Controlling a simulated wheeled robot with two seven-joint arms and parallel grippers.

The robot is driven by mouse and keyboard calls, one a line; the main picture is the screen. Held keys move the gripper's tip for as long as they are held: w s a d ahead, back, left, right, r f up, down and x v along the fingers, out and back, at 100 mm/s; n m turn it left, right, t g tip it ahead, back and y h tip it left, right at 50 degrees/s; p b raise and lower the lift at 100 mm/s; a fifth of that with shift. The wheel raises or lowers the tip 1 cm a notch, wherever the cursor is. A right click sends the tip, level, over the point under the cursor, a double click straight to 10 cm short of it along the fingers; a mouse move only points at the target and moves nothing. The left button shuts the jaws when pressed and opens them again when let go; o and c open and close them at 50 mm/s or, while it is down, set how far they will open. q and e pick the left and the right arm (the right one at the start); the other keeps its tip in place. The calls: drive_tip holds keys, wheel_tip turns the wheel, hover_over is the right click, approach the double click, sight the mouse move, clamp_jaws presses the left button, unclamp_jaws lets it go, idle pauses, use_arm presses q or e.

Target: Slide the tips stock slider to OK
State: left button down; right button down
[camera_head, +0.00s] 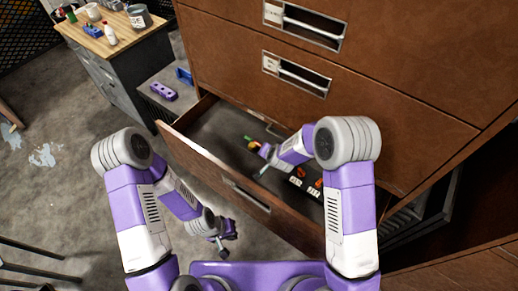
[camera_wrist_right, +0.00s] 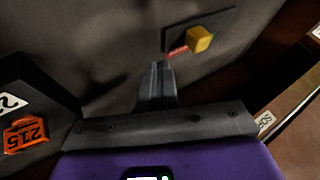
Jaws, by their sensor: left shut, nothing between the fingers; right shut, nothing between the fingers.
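A slider with a yellow knob (camera_wrist_right: 199,39) on a dark track plate (camera_wrist_right: 222,27) shows in the right wrist view, with a small red label (camera_wrist_right: 178,53) beside the knob. The word on the label is too small to read. My right gripper (camera_wrist_right: 160,72) is shut and empty, its tips just left of and below the knob, apart from it in the picture. My left gripper (camera_head: 222,243) is shut and empty, outside the drawer.
Dark blocks with orange tags, one reading 215 (camera_wrist_right: 25,133), stand in the drawer to the right of my right gripper in the head view. The brown cabinet (camera_head: 400,110) rises behind. A wooden-topped workbench (camera_head: 110,35) stands far left. The grey floor (camera_head: 60,130) at left is mostly clear.

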sight(259, 148)
drive_tip(key=shift+x, duration=1.15)
drive_tip(key=shift+w+a+r+p, duration=0.1)
drive_tip(key=shift+w+a+p, duration=0.05)
drive_tip(key=shift+w+a, duration=0.3)
drive_tip(key=shift+w+a+r+p, duration=0.15)
drive_tip(key=shift+w+a, duration=0.1)
drive_tip(key=shift+a, duration=0.3)
drive_tip(key=shift+w+a+f, duration=0.15)
drive_tip(key=shift+w+a, duration=0.3)
drive_tip(key=shift+a, duration=0.15)
